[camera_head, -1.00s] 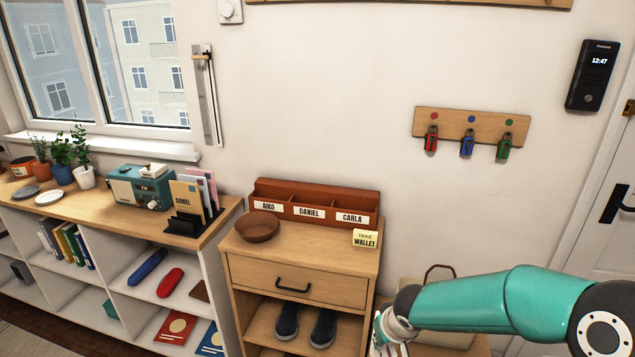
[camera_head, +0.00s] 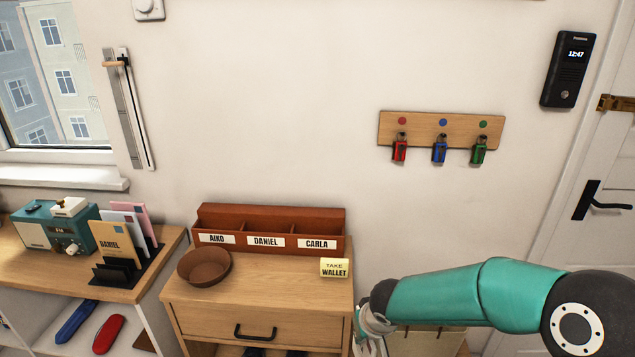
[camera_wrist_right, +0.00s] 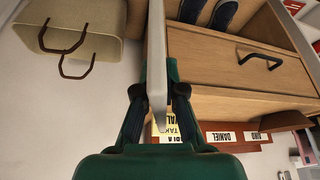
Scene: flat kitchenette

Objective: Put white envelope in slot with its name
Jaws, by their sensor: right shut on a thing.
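My right gripper (camera_wrist_right: 158,108) is shut on a thin, pale flat thing (camera_wrist_right: 156,45), seen edge-on in the right wrist view; it looks like the white envelope. Its face and any name on it are hidden. In the head view my right arm comes in from the right, with the gripper low at the bottom edge, right of the cabinet. A reddish-brown wooden sorter (camera_head: 270,219) stands at the back of the cabinet top. My left gripper is not in view.
A brown bowl (camera_head: 204,267) and a yellow TAKE WALLET note (camera_head: 334,268) stand before the sorter. A black rack (camera_head: 118,272) on the left shelf holds a tan DANIEL envelope (camera_head: 112,241) and others. A beige bag (camera_wrist_right: 75,45) is beside the cabinet.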

